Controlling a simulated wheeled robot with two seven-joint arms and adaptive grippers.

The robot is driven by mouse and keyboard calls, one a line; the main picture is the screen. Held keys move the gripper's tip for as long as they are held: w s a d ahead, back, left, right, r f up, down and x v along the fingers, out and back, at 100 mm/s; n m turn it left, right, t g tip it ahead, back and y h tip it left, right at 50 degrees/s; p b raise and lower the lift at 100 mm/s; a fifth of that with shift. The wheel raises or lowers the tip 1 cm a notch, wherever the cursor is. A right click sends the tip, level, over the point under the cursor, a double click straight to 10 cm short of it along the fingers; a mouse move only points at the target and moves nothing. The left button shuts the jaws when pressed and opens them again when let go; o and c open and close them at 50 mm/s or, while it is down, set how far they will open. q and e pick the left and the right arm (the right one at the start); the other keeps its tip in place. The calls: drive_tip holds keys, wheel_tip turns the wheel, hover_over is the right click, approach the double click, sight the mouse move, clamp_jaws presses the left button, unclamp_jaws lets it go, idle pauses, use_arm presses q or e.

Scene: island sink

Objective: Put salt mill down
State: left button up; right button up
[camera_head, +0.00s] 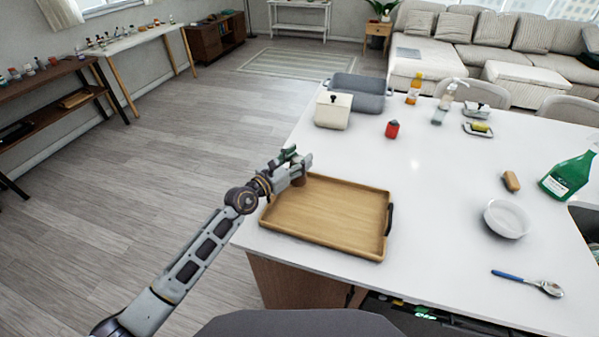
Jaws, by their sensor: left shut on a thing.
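My left gripper (297,166) reaches in from the left and is at the far left corner of the wooden tray (345,222). It is shut on a small brown thing, probably the salt mill (299,181), which shows just below the fingers. Most of the mill is hidden by the gripper. I cannot tell whether its base touches the tray or is held just above it. The tray has a raised rim and a dark handle on its right, and its floor is otherwise bare. My right gripper is not in view.
On the white island (430,230) stand a white canister (333,111), a grey basin (358,92), a red shaker (392,130), and several bottles at the back. A white bowl (507,219), spoon (528,283) and green bottle (568,176) are at right.

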use_arm(q)
drive_tip(key=shift+f, duration=0.2)
drive_tip(key=shift+f, duration=0.1)
drive_tip(key=shift+f+b, duration=0.4)
drive_tip(key=shift+f, duration=0.25)
drive_tip(key=shift+f+b, duration=0.6)
drive_tip(key=shift+f, duration=0.5)
drive_tip(key=shift+f, duration=0.2)
